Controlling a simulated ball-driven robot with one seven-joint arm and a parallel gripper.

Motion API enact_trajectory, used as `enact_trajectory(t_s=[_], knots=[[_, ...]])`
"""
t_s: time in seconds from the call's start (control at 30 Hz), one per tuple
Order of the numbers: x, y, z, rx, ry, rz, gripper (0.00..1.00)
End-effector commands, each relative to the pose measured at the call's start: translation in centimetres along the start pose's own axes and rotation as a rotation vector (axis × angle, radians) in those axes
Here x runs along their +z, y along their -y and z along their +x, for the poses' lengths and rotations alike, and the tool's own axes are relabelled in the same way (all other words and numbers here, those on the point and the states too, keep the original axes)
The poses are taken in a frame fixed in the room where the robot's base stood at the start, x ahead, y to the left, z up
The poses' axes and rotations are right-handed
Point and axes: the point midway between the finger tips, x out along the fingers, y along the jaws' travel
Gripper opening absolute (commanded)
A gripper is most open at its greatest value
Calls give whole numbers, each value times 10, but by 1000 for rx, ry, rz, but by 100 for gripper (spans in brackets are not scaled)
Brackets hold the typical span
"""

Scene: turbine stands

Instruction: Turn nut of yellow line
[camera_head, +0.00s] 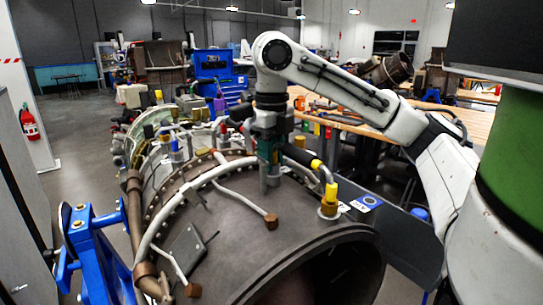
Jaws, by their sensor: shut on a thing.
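The yellow line is a tube with a black and yellow sleeve (316,164) that bends down to a yellow nut (331,192) on a brass fitting, on top of a dark turbine casing (300,240). My gripper (268,150) points down over the casing, to the left of the yellow nut and apart from it. It is shut on a green and grey thing whose lower grey end (270,182) is close above or touching the casing; I cannot tell which. The fingertips are too small to make out. The sleeve's left end passes behind my gripper.
Pale bent pipes with brown end blocks (271,222) run over the casing. A blue stand (90,240) is at the left. Several coloured fittings crowd the far end. A wooden workbench (440,118) is behind my arm. Open floor lies at the far left.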

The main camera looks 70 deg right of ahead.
Motion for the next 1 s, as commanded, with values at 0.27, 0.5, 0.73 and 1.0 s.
enact_trajectory(t_s=[0.27,0.5,0.73,1.0], knots=[[0,0,-3,2,-1,137,0],[0,1,-3,2,-1,328,0],[0,2,-3,2,0,495,0],[-1,3,-1,0,0,623,0]])
